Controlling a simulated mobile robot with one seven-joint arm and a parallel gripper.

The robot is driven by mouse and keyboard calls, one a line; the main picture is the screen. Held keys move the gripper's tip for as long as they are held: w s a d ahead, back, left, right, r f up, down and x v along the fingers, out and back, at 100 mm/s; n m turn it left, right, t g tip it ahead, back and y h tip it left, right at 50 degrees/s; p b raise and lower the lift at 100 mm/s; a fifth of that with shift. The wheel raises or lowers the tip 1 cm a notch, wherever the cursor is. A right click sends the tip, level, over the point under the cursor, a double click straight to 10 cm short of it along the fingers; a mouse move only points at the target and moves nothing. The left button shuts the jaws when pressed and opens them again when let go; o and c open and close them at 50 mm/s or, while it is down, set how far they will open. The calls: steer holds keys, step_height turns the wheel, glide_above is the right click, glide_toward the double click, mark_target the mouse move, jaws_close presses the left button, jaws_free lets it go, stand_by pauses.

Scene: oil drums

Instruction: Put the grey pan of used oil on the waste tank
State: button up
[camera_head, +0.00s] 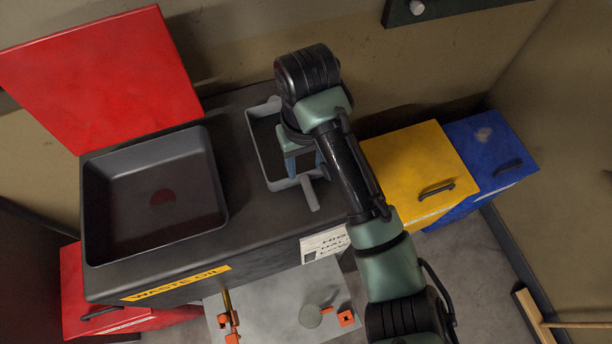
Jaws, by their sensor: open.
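The waste tank (240,235) is a dark grey box with a yellow "WASTE OIL" label on its front. A square black basin (155,195) takes up the left of its top. The grey pan (257,150), with dark oil inside, appears to rest level on the tank top right of the basin. Its handle (311,195) points toward the front edge. My gripper (304,170) is open, pointing down at the pan's near side by the handle. My arm hides the pan's right part, and I cannot tell whether the fingers touch it.
A red lid (95,80) stands up behind the tank. Yellow (415,170) and blue (490,150) cabinets stand to the right. A pale surface (270,305) with orange-marked items lies in front, below the tank top. A wooden frame (535,315) is at lower right.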

steer(key=w+a+r+t+y, duration=0.1)
steer(key=w+a+r+t, duration=0.25)
steer(key=r, duration=0.45)
steer(key=w+a+r+n+t+y+p, duration=0.1)
steer(key=w+a+r+t+y, duration=0.2)
steer(key=r, duration=0.5)
steer(key=w+a+r+t, duration=0.4)
steer(key=w+r, duration=0.1)
steer(key=r, duration=0.3)
step_height(320, 180, up, 17)
steer(key=s+t+y, duration=0.1)
steer(key=t, duration=0.6)
steer(key=s+d+r+m+t+h, duration=0.2)
steer(key=s+d+r+t, duration=0.3)
steer(key=s+r, duration=0.2)
steer(key=s+d+r+m+t+h, duration=0.2)
steer(key=s+d+r+t, duration=0.3)
steer(key=r, duration=0.6)
steer(key=shift+s+m+h, duration=0.3)
steer(key=shift+s+h, duration=0.4)
steer(key=shift+s, duration=0.45)
